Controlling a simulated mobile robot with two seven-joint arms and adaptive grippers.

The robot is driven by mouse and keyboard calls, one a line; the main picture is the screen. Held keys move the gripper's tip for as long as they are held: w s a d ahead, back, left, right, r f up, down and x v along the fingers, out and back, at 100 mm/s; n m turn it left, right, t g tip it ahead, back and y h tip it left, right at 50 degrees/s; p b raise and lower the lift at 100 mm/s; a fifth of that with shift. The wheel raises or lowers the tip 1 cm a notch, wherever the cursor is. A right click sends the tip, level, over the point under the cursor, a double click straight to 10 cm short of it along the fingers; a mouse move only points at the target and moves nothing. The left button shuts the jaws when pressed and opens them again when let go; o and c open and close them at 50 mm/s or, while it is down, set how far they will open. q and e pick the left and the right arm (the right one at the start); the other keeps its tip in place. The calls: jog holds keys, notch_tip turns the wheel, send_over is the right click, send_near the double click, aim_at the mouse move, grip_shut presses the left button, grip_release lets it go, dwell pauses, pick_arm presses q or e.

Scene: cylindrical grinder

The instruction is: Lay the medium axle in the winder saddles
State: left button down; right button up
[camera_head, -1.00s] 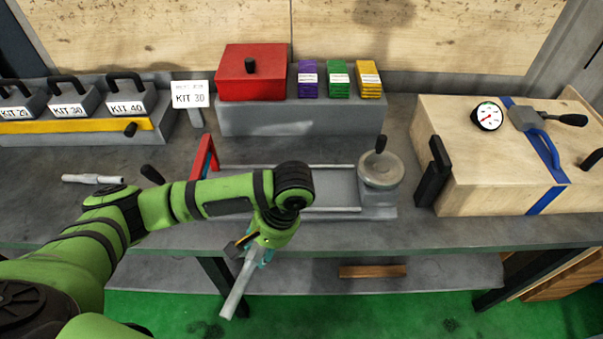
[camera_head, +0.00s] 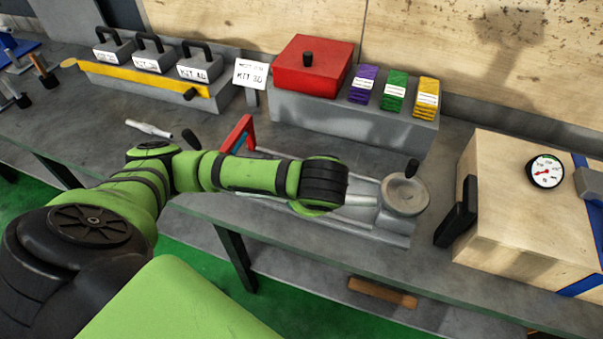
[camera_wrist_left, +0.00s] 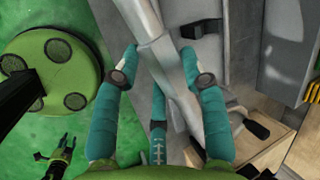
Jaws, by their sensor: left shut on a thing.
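In the left wrist view my left gripper (camera_wrist_left: 160,66), with teal fingers, is shut on a grey metal axle (camera_wrist_left: 148,28). The axle runs slantwise between the fingers, and its far end is out of the picture.
Another metal rod (camera_head: 148,128) lies on the bench at left. Behind stand a grey block with a red box (camera_head: 312,66) and coloured packs (camera_head: 396,90). A wooden box (camera_head: 525,200) with a dial stands right. The bench front edge is near my arm.

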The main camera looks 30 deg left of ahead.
pick_arm(q)
jog(key=shift+w+a+r+m+t+h, duration=0.15)
jog(key=shift+w+a+r+m+t, duration=0.15)
jog(key=shift+r+m, duration=0.3)
jog(key=shift+w+a+r+m+t+h, duration=0.1)
jog(key=shift+a+r+m+t+h, duration=0.05)
jog(key=shift+r+m+t, duration=0.4)
jog(key=shift+w+r, duration=0.1)
jog(key=shift+r, duration=0.15)
jog(key=shift+w+a+m, duration=0.2)
jog(key=shift+a+m, duration=0.05)
jog(key=w+a+f+p, duration=0.1)
jog(key=w+a+f, duration=0.1)
jog(key=w+f, duration=0.1)
jog(key=w+a+f+p, duration=0.1)
jog(key=w+a+f, duration=0.1)
jog(key=w+f, duration=0.1)
jog(key=w+a+f+p, duration=0.1)
jog(key=w+a+f, duration=0.1)
jog(key=w+f, duration=0.1)
jog(key=shift+a+f, duration=0.35)
jog(key=shift+f, duration=0.55)
jog(key=shift+f, duration=0.15)
